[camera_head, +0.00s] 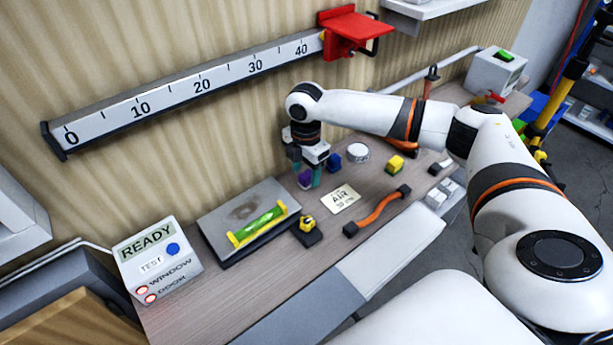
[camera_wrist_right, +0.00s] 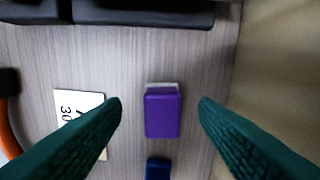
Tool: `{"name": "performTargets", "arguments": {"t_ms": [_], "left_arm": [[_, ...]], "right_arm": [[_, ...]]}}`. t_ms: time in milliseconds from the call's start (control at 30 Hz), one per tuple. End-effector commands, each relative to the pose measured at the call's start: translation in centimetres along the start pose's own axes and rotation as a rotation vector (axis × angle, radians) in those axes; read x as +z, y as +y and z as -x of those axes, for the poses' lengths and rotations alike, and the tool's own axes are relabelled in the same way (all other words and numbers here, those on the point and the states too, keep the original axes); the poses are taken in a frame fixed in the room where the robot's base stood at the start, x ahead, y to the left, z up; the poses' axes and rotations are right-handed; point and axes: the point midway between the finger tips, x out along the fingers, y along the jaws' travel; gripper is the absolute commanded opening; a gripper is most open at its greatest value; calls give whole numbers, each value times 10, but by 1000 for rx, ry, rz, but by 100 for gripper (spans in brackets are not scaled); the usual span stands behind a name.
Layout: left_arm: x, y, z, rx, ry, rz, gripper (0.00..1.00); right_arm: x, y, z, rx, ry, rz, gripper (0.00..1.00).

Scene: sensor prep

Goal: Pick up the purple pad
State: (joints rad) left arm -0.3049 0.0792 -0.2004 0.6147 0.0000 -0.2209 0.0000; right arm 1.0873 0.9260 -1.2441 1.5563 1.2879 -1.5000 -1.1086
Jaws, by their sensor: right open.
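The purple pad (camera_wrist_right: 162,112) lies on the wooden bench, with a thin pale edge showing at one end in the right wrist view. In the head view the purple pad (camera_head: 305,179) is partly hidden by my right gripper (camera_head: 310,176). My right gripper points down over the pad. In the right wrist view its two green fingertips (camera_wrist_right: 160,115) are apart, one on each side of the pad, with bare bench between each finger and the pad. My left gripper is not in either view.
A dark blue block (camera_head: 334,161) sits close beside the pad. Nearby are a white AIR card (camera_head: 341,198), a yellow block (camera_head: 394,165), a round white-topped item (camera_head: 358,152) and a grey plate (camera_head: 235,215) with a green level. The wall stands close behind.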

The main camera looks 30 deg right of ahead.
Motion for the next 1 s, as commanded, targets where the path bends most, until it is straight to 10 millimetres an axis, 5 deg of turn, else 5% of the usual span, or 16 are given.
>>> {"name": "performTargets", "arguments": {"t_ms": [200,433,733,1000], "left_arm": [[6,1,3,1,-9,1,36],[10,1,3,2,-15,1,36],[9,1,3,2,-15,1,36],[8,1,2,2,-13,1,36]], "right_arm": [[0,0,-22,0,0,0,55],[0,0,-23,-1,0,0,55],[0,0,-23,-1,0,0,6],[0,0,-22,-1,0,0,6]]}}
